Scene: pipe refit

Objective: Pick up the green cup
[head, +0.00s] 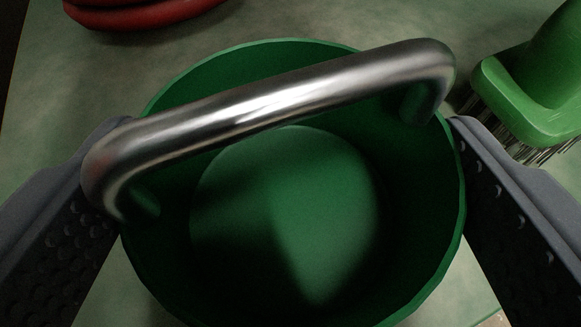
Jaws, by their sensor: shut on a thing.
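The green cup (290,215) fills the middle of the head view, seen from above into its open top. It looks empty inside, with a lit patch and shadow on its floor. A shiny metal bar handle (270,105) spans across the cup's top. My gripper (285,215) has one dark, dimpled finger on the left side and one on the right side of the cup. It is shut on the cup, with the fingers against the outside of its wall. The cup's underside is hidden.
A green brush (530,85) with pale bristles lies at the upper right, close to my right finger. A red rounded thing (145,12) is at the top left, cut by the frame edge. The pale green surface (420,20) between them is clear.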

